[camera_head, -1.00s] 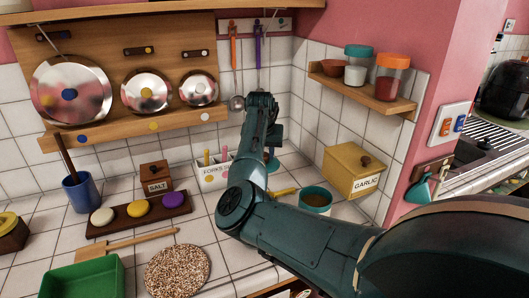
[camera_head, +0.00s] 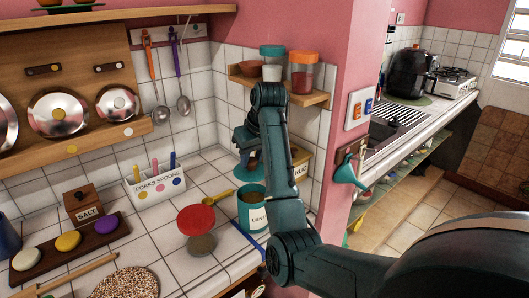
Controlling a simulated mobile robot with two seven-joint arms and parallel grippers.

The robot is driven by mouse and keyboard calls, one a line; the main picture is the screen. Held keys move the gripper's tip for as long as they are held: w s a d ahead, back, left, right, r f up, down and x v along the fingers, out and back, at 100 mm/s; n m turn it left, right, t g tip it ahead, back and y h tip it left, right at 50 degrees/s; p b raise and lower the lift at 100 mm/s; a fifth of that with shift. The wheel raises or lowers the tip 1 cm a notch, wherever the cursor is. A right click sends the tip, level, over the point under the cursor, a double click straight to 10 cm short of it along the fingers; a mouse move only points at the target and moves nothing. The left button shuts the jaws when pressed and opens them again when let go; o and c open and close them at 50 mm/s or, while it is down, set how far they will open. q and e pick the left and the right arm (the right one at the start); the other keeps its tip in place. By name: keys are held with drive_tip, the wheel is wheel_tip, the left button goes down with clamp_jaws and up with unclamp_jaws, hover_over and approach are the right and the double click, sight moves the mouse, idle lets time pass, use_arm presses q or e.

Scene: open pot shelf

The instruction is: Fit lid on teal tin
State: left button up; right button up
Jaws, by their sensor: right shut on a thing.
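The teal tin (camera_head: 252,212) stands on the white tiled counter, with a label reading "LENT" in part. Its top is open and dark brown contents show inside. My right gripper (camera_head: 246,152) is above and slightly behind the tin, partly hidden by my own forearm. It is shut on what looks like the teal lid (camera_head: 247,168), a flat disc held above the tin's rim and apart from it. The exact grip on the lid is hidden. My left gripper is not in view.
A red-topped item (camera_head: 196,220) stands left of the tin, and a yellow scoop (camera_head: 218,197) lies behind it. The garlic box (camera_head: 301,165) is behind my arm. A wooden shelf with jars (camera_head: 312,98) is above. The counter's front edge is close to the tin.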

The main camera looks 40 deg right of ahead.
sight(255, 173)
drive_tip(key=shift+s+a+f, duration=0.1)
drive_tip(key=shift+s, duration=0.2)
drive_tip(key=shift+f, duration=3.05)
drive_tip(key=shift+f, duration=0.4)
drive_tip(key=o, duration=1)
drive_tip(key=shift+o, duration=0.2)
drive_tip(key=shift+w+r, duration=0.1)
